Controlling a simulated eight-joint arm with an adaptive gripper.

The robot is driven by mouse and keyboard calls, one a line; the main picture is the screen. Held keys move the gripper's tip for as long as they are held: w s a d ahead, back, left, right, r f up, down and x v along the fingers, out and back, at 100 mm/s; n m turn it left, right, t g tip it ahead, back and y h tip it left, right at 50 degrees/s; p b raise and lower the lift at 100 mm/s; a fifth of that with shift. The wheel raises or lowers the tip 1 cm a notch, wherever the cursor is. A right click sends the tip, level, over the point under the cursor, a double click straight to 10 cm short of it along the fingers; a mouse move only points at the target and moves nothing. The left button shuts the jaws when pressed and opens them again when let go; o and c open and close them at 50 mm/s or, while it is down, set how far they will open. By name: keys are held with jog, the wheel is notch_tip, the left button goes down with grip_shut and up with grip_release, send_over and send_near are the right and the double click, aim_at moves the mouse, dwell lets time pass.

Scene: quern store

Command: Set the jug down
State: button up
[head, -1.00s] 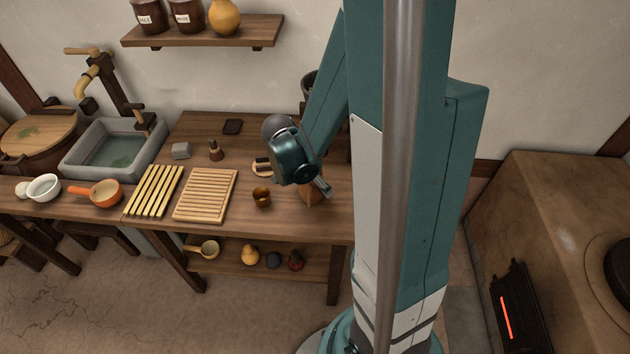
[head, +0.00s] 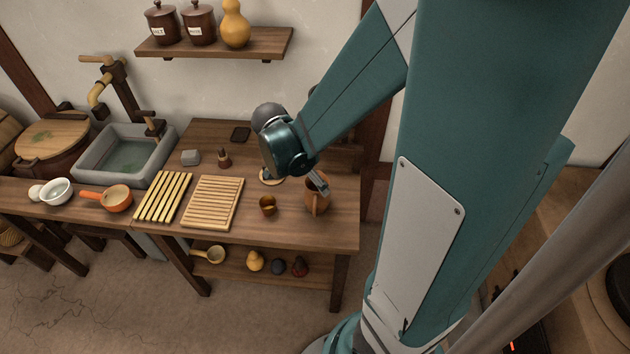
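The jug (head: 316,204) is brown and stands upright, as far as I can tell, on the right end of the wooden table (head: 270,236). My gripper (head: 320,187) comes down from the upper left, and its end overlaps the jug's upper part in the head view. Its fingers are small and partly lost against the jug, so I cannot tell whether they grip it, touch it or stand apart. My wrist hides part of the table behind it.
A small brown cup (head: 267,206) stands left of the jug. A slatted wooden rack (head: 213,202) and yellow slats (head: 164,197) lie further left. A round board (head: 270,177) is partly hidden behind my wrist. Bare tabletop shows between the cup and jug.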

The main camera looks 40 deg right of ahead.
jog(key=shift+v, duration=1.3)
jog(key=s+a+r+n+t+y, duration=0.2)
jog(key=s+a+r+n+t, duration=0.1)
jog(key=a+r+n, duration=0.5)
jog(key=s+a+r+n+t+y, duration=0.2)
jog(key=s+a+r+n+t, duration=0.1)
jog(key=a+r+n, duration=0.5)
jog(key=a+n+t, duration=0.1)
jog(key=a+n, duration=0.1)
jog(key=shift+s+a+r, duration=0.15)
jog(key=shift+a+r, duration=0.2)
